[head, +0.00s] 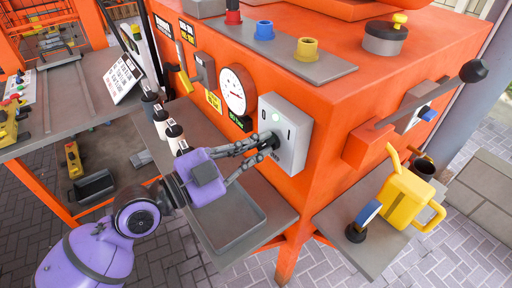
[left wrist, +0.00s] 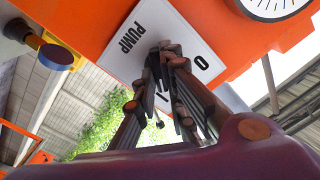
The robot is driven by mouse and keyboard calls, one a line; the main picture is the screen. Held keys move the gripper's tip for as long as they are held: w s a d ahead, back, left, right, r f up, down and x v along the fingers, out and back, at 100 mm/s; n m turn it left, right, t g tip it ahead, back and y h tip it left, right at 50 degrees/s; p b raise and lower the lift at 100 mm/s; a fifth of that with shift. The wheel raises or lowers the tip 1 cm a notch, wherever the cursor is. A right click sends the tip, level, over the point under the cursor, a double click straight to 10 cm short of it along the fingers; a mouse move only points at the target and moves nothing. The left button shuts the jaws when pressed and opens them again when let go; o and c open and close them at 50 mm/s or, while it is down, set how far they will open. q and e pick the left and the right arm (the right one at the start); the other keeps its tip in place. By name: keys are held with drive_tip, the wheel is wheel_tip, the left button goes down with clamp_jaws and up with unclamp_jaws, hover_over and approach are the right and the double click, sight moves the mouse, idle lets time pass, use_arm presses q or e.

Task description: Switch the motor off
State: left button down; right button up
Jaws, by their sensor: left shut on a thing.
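A grey switch box (head: 296,125) is mounted on the front of the orange machine. My right gripper is not in view.
A round gauge (head: 236,90) and a lever box (head: 203,70) sit left of the switch box. A grey tray (head: 235,222) lies below my gripper. A yellow jug (head: 408,197) stands on the right shelf, below a long lever (head: 430,98). Bottles (head: 173,127) stand at left.

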use_arm(q)
drive_tip(key=shift+n, duration=0.3)
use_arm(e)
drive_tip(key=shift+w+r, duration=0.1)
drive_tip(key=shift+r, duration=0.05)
use_arm(q)
drive_tip(key=shift+n+p, duration=0.3)
drive_tip(key=shift+n, duration=0.3)
drive_tip(key=shift+w+a+n+p, duration=0.1)
drive_tip(key=shift+n+p, duration=0.55)
drive_tip(key=shift+n, duration=2.35)
drive_tip(key=shift+w+a+n+p, duration=0.1)
drive_tip(key=shift+n+p, duration=0.5)
drive_tip(key=shift+n, duration=2.4)
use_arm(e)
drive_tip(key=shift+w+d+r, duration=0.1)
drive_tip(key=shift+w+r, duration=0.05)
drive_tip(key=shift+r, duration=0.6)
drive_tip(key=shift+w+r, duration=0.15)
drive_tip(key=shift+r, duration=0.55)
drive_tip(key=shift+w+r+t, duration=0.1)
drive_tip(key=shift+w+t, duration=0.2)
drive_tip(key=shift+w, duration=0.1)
